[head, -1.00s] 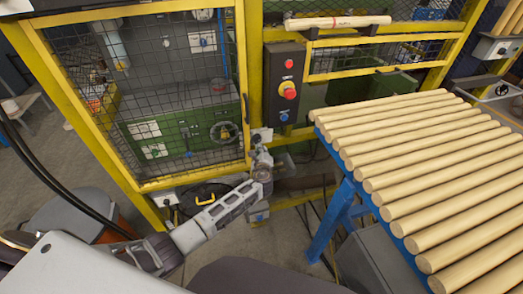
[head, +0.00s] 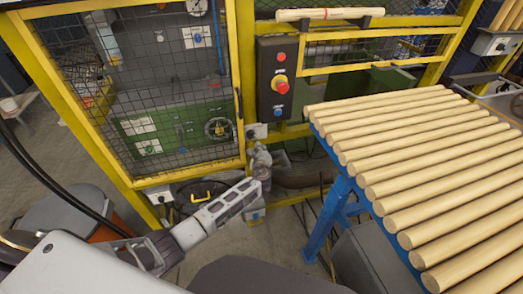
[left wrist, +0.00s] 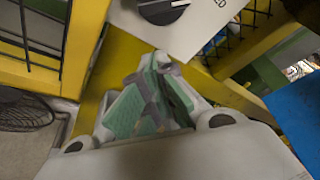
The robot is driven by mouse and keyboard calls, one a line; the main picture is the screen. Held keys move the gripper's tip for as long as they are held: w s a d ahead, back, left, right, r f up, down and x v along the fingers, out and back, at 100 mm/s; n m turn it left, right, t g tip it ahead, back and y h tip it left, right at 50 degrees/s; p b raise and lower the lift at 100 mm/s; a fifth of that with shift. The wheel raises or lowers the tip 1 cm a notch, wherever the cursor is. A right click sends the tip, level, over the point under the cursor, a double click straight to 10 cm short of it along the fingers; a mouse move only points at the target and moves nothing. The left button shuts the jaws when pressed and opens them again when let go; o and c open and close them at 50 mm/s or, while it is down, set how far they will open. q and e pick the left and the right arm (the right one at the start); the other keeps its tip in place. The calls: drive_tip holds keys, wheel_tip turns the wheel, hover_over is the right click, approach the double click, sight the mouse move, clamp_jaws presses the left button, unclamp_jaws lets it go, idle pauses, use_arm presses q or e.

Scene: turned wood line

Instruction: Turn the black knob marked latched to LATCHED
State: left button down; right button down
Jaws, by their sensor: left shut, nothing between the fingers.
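The black knob (left wrist: 163,10) sits on a pale plate (left wrist: 200,22) at the top of the left wrist view, cut off by the frame edge. Only the letters "ED" of its marking show at the upper right. In the head view the small pale box (head: 256,131) is on the yellow post by the cage door; its knob is too small to make out. My left gripper (left wrist: 160,64) is shut and empty, its green-padded fingers together just below the plate and apart from the knob. In the head view this gripper (head: 256,150) is below the box. My right gripper is out of view.
A black control panel (head: 279,80) with red and blue buttons is right of the post. The mesh cage door (head: 170,90) is to the left. A blue-framed rack of wooden rods (head: 420,170) fills the right side. A yellow-handled item (head: 202,195) is low by the cage.

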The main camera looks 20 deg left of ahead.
use_arm(q)
drive_tip(key=v, duration=0.9)
drive_tip(key=shift+s+d, duration=0.25)
drive_tip(key=shift+d, duration=0.25)
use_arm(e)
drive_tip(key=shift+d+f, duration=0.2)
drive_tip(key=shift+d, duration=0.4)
use_arm(q)
drive_tip(key=shift+f, duration=0.1)
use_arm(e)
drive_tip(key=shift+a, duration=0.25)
